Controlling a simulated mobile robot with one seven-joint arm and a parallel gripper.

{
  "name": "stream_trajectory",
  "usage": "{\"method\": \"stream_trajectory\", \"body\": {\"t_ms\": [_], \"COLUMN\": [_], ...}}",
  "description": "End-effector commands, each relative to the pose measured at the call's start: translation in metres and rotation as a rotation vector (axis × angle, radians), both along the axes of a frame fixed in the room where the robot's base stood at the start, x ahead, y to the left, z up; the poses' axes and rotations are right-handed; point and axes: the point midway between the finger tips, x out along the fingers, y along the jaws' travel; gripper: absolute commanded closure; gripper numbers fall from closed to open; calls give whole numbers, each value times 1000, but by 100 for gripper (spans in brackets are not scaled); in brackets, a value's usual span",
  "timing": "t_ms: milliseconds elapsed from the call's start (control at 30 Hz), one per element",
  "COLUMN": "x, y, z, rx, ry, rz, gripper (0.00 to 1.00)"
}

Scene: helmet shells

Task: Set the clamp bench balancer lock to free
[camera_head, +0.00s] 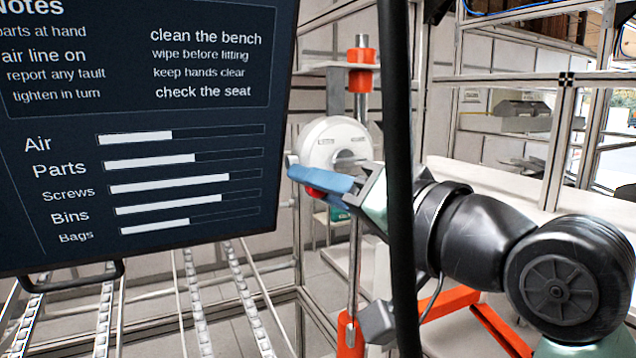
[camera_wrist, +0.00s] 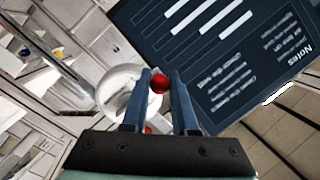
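The balancer is a white round housing (camera_head: 335,143) on an upright metal post, with a dark slot in its face. My gripper (camera_head: 305,174) reaches in front of its lower left part, its blue fingers pointing left. Some red (camera_head: 314,191) shows just under the fingers. In the wrist view, a round red knob (camera_wrist: 159,85) sits between the two fingertips of my gripper (camera_wrist: 160,82), with the white housing (camera_wrist: 118,88) behind and to the left. The knob fills the visible gap, but I cannot tell whether the fingers press on it. The lever behind the knob is hidden.
A dark notes screen (camera_head: 140,130) stands close on the left. A black upright (camera_head: 400,170) crosses in front of my arm. An orange collar (camera_head: 361,70) sits on the post above the housing. Roller rails (camera_head: 195,300) lie lower left.

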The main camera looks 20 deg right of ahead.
Motion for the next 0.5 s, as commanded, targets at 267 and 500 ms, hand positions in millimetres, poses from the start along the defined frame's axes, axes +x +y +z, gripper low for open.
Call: {"method": "stream_trajectory", "body": {"t_ms": [267, 500], "x": [0, 0], "y": [0, 0], "z": [0, 0], "rx": [0, 0], "ry": [-1, -1], "rz": [-1, -1], "gripper": [100, 100]}}
